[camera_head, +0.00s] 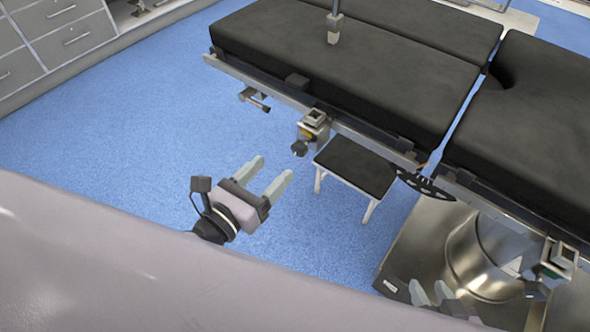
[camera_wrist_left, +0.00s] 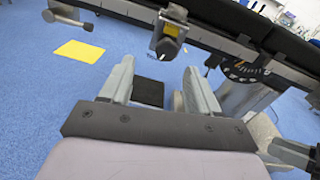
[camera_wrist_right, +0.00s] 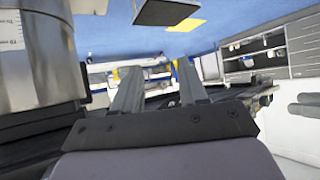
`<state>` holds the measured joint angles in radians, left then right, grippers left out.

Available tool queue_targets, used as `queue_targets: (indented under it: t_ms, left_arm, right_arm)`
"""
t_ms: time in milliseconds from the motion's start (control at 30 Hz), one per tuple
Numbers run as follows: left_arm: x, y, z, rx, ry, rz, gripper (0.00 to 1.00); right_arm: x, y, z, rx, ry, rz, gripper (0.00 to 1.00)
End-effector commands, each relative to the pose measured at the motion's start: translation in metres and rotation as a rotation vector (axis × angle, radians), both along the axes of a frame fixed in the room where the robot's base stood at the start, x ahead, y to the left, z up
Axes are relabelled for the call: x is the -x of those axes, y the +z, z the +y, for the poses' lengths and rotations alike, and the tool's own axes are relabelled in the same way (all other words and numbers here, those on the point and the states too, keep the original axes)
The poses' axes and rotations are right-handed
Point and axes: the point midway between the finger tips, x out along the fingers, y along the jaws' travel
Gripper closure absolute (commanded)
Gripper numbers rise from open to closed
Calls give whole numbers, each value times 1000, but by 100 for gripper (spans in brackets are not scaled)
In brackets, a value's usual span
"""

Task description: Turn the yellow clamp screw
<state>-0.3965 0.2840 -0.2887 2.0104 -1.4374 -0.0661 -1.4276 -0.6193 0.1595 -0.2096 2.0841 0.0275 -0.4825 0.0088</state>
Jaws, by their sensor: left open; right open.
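The clamp with a yellow patch (camera_head: 306,134) sits on the side rail of the operating table, and a black screw knob (camera_head: 299,149) sticks out below it. In the left wrist view the yellow-marked clamp (camera_wrist_left: 171,30) and its knob (camera_wrist_left: 168,48) show beyond and above the fingers. My left gripper (camera_head: 271,170) is open and empty, below and to the left of the knob in the head view and apart from it. My right gripper (camera_head: 431,289) is open and empty, low in the head view, far from this clamp. The clamp is not seen in the right wrist view.
A black-topped step stool (camera_head: 356,167) stands under the rail. A second clamp with a green mark (camera_head: 562,257) is on the rail at right, near the metal table column (camera_head: 480,255). Another fitting (camera_head: 255,98) hangs at left. Blue floor (camera_head: 140,120) is clear at left.

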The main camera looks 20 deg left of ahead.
Motion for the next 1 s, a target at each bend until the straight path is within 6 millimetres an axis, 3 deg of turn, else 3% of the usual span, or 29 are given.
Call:
queue_targets:
  t_ms: [33, 233, 433, 700, 1000]
  left_arm:
    - [-1, -8, -3, -85, -17, -40, 39]
    - [-6, -6, -9, -241, -43, -110, 39]
    - [-26, -2, -16, -243, -41, -112, 39]
    - [-58, -5, -28, -241, -42, -110, 39]
    - [-70, -6, -32, -242, -42, -108, 39]
  right_arm:
    - [-1, -9, 2, -4, 3, -3, 57]
    - [-2, -6, 4, -12, 5, -12, 57]
    - [-2, 1, 2, -16, -7, -8, 57]
    - [7, -13, -10, -5, -34, 34, 57]
    - [11, -17, -11, -7, -37, 43, 57]
